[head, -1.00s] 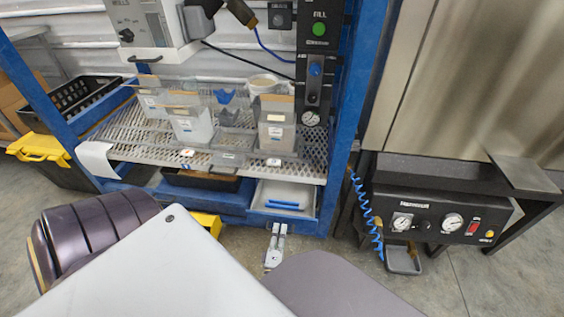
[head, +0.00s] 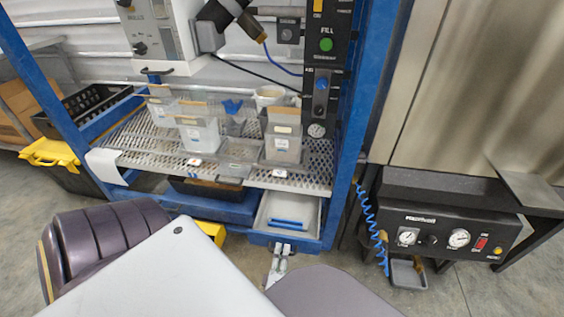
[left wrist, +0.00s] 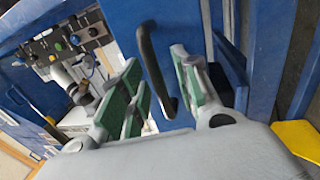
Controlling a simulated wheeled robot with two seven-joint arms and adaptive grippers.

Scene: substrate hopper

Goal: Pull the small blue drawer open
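The small blue drawer (head: 309,237) is under the right end of the shelf in the head view. It stands partly out, with its pale inside and a blue outlined shape showing. My left gripper (head: 281,250) is at its front. In the left wrist view, the black bow handle (left wrist: 149,50) runs between the two green-padded fingers of my left gripper (left wrist: 160,75), against a blue front (left wrist: 122,18). My right gripper is not in view.
A mesh shelf (head: 130,143) with clear bins is above the drawer. A blue post (head: 350,180) rises just right of it. A black gauge box (head: 435,225) with a coiled blue hose stands farther right. A yellow-lidded bin (head: 48,153) is at left.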

